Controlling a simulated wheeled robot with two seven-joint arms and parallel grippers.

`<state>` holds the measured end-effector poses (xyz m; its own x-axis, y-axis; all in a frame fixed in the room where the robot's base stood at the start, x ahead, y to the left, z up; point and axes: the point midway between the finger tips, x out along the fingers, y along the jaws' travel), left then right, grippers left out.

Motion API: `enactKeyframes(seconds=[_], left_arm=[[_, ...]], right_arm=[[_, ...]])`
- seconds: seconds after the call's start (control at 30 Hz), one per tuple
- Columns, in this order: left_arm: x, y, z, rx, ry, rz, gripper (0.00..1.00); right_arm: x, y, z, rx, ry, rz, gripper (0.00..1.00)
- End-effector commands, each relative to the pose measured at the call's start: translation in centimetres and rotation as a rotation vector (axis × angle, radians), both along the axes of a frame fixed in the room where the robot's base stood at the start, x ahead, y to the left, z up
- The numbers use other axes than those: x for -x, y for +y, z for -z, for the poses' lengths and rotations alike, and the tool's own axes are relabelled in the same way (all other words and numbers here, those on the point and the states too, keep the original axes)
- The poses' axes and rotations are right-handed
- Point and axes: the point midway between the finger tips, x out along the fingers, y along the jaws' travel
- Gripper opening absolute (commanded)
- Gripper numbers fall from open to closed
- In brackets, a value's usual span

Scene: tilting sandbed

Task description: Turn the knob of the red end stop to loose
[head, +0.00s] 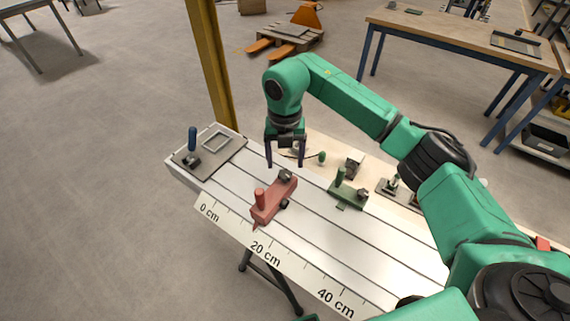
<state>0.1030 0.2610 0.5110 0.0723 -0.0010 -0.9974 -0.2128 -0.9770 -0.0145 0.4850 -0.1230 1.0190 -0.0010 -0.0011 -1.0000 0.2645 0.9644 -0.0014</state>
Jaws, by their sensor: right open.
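The red end stop (272,203) sits on the slotted white bed near its front edge, beside the scale between the 0 cm and 20 cm marks. It has a red upright post, a dark knob (287,174) at its back end and a small black part at its right side. The knob's setting is too small to read. My right gripper (285,163) points down with two dark fingers apart and nothing between them. It is behind and above the red end stop, close to the knob in the picture; I cannot tell whether they touch. My left gripper is not in view.
A green end stop (347,193) stands to the right on the bed. A grey plate with a blue-handled clamp (192,143) is at the bed's left end. A yellow post (211,65) rises behind. Small metal fixtures (392,186) lie along the back edge.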

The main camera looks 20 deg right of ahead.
Motion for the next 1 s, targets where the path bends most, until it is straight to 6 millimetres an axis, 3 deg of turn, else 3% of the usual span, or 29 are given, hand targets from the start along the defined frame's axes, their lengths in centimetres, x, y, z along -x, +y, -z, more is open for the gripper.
enactKeyframes(seconds=[0.2,0.5,0.7,1.0], left_arm=[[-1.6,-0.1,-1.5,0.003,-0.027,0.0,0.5],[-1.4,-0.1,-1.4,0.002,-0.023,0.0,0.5],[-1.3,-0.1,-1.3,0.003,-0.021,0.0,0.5],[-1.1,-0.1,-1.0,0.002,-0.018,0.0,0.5]], right_arm=[[0.0,0.0,3.7,-0.001,0.001,0.001,0.79],[0.0,0.0,4.4,-0.001,0.0,0.0,0.79],[0.0,0.0,4.3,-0.001,0.0,0.0,0.02],[0.0,0.0,4.4,-0.001,-0.001,-0.022,0.0]])
